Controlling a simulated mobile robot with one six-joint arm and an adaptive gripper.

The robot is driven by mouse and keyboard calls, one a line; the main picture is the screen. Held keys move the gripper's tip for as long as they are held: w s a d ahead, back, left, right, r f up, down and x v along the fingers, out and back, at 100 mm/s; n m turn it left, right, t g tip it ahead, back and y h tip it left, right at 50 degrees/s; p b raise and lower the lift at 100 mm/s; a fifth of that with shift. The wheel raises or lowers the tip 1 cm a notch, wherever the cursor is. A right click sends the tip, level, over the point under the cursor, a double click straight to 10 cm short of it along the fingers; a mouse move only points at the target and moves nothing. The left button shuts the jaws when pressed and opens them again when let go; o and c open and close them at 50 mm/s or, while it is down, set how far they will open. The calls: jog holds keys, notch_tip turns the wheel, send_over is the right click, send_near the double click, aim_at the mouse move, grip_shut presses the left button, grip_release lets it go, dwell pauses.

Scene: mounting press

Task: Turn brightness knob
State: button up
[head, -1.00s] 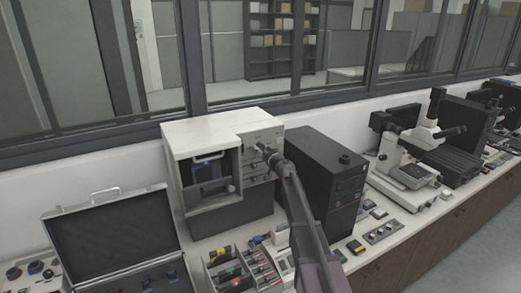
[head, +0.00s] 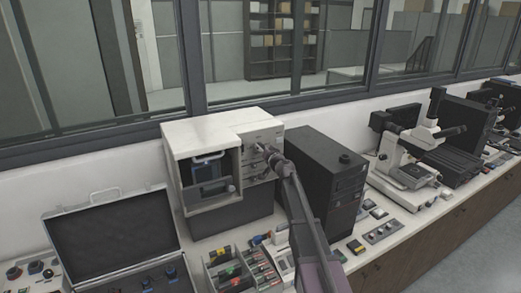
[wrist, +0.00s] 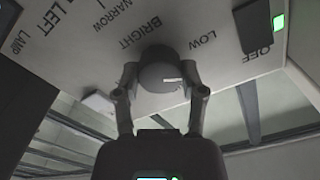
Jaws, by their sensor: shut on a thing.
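The brightness knob (wrist: 162,72) is a dark round knob on a light panel in the wrist view, with a short white mark on its face. The labels BRIGHT and LOW are printed beside it. My gripper (wrist: 161,84) has one finger on each side of the knob and is shut on it. In the head view my gripper (head: 262,151) is at the upper right front panel of the white press housing (head: 205,135), and it hides the knob there.
Another pale control (wrist: 98,103) and a green light (wrist: 279,22) are on the panel. A black computer tower (head: 325,185) stands close right of my arm. An open case (head: 115,235) and a tray of coloured parts (head: 243,270) are on the bench.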

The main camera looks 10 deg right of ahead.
jog(key=m, duration=0.6)
jog(key=shift+m, duration=0.3)
jog(key=m, duration=0.5)
jog(key=shift+m, duration=0.4)
jog(key=o, duration=1.1)
jog(key=shift+o, duration=0.2)
jog(key=v, duration=1.2)
